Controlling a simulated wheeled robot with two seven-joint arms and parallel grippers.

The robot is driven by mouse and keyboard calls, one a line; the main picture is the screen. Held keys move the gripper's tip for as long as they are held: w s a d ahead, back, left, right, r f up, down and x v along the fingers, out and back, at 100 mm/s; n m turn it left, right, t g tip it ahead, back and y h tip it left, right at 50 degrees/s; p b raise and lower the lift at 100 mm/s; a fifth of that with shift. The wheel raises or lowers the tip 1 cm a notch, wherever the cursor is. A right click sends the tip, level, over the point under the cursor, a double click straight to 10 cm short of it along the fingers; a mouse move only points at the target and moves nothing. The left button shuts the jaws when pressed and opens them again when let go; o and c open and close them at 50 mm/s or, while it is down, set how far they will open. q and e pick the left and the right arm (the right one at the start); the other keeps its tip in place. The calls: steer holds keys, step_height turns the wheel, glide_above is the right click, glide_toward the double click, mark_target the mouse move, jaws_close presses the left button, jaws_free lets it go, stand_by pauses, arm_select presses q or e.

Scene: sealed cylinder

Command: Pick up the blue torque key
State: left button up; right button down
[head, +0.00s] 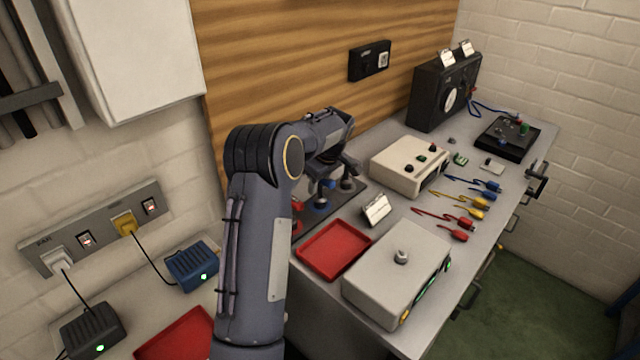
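My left gripper (335,168) reaches in over the mat, just above the blue key. Its fingers look spread apart, and I see nothing held. Whether a finger touches the key cannot be told. My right gripper is not in view.
A red tray (334,249), a small card stand (376,210) and a pale box (397,273) stand in front of the mat. Another pale instrument (408,165) and several coloured leads lie to the right. A wooden panel (300,60) rises behind.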

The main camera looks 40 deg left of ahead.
arm_select(q)
jaws_close()
steer(key=shift+r, duration=0.15)
